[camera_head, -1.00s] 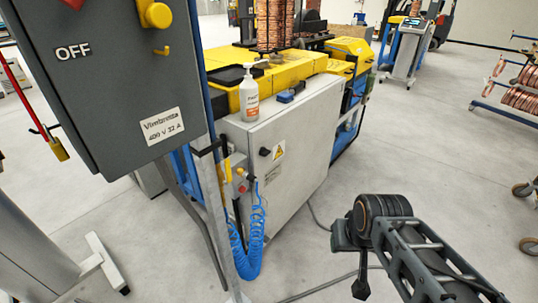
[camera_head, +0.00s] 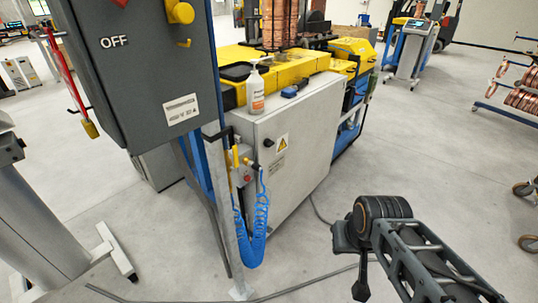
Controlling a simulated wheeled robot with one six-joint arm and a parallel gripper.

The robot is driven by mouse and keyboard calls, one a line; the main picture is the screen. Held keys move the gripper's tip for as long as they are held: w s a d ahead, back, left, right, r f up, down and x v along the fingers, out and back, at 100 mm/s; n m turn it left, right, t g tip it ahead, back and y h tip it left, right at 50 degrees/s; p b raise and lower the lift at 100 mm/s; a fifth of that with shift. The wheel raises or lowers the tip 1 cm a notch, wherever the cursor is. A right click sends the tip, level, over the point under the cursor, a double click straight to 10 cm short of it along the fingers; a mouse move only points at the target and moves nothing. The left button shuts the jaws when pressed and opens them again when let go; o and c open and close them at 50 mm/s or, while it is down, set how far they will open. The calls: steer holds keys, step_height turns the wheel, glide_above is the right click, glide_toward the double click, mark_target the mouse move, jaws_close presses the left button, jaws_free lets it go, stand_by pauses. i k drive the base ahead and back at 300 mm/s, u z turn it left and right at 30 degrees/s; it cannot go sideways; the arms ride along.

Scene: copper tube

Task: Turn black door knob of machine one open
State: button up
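The black door knob (camera_head: 268,142) is a small dark knob on the grey metal cabinet door (camera_head: 304,150) of the yellow and blue machine (camera_head: 285,72). It sits near the door's upper left corner, left of a yellow warning triangle. The door looks shut. My arm reaches in from the lower right, in front of the cabinet and well apart from the knob. A dark part at its far end (camera_head: 361,285) hangs low behind the joint. My gripper's fingers cannot be made out clearly, and nothing is seen held.
A grey switch box (camera_head: 150,75) marked OFF stands on a post at near left. A coiled blue hose (camera_head: 252,230) hangs between post and cabinet. A white bottle (camera_head: 256,92) and a blue item (camera_head: 290,91) stand on top. Cables cross the floor. Floor right of the cabinet is clear.

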mark_target(268, 143)
steer(key=z, duration=0.05)
steer(key=k, duration=0.95)
steer(key=u, duration=0.85)
steer(key=i, duration=1.45)
steer(key=z, duration=0.55)
steer(key=i, duration=0.5)
steer(key=u, duration=0.05)
